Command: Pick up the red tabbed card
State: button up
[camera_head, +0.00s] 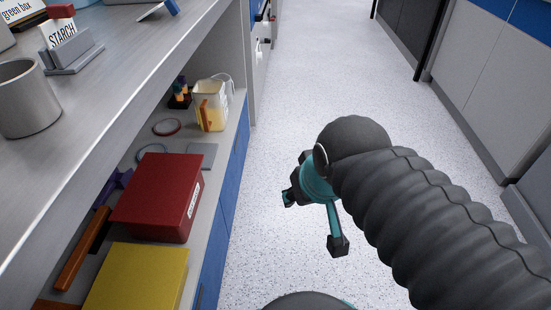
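A white card with a red tab (61,12) and the word STARCH stands upright in a grey holder (74,52) on the metal counter at the upper left. The holder hides the card's lower part. My gripper (313,221) hangs over the open floor, right of the counter and well apart from the card. Its two teal and black fingers are spread wide, with nothing between them. My black sleeved arm hides part of the gripper.
A metal cup (28,100) stands on the counter (110,105) in front of the holder. A card reading green box (18,12) and a blue-tabbed card (158,10) are nearby. The lower shelf holds a red box (160,195), a yellow box (135,280) and a jug (212,105). The aisle floor is clear.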

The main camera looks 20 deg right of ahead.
aim_at(61, 26)
jog(key=u, duration=0.45)
jog(key=k, duration=1.15)
jog(key=u, duration=0.85)
jog(key=i, duration=0.85)
jog(key=u, duration=0.55)
